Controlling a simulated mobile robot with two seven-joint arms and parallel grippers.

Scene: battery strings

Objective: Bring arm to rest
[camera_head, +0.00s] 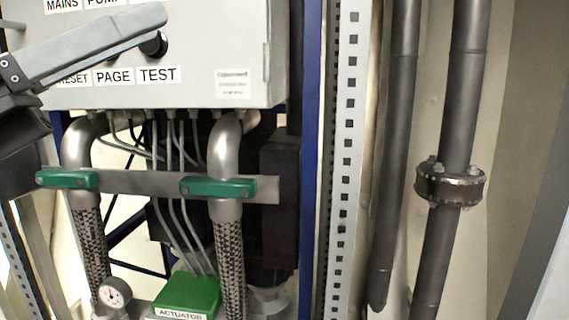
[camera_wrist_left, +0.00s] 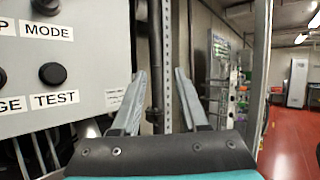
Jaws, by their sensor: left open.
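My left gripper (camera_head: 148,28) comes in from the left in front of the grey control panel (camera_head: 215,50). Its fingers look nearly in line in the head view and cover part of the panel. In the left wrist view the gripper (camera_wrist_left: 161,76) is open, with nothing between its two grey fingers. A black button (camera_head: 153,44) above the TEST label shows just by the fingers; I cannot tell whether they touch it. In the left wrist view this button (camera_wrist_left: 52,74) is left of the fingers, apart from them in the picture. My right gripper is not in view.
Below the panel are metal pipes with green clamps (camera_head: 218,188), a green actuator box (camera_head: 187,294) and a pressure gauge (camera_head: 114,292). A perforated upright (camera_head: 348,130) and dark pipes (camera_head: 395,140) stand right. Open red floor (camera_wrist_left: 288,135) shows in the left wrist view.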

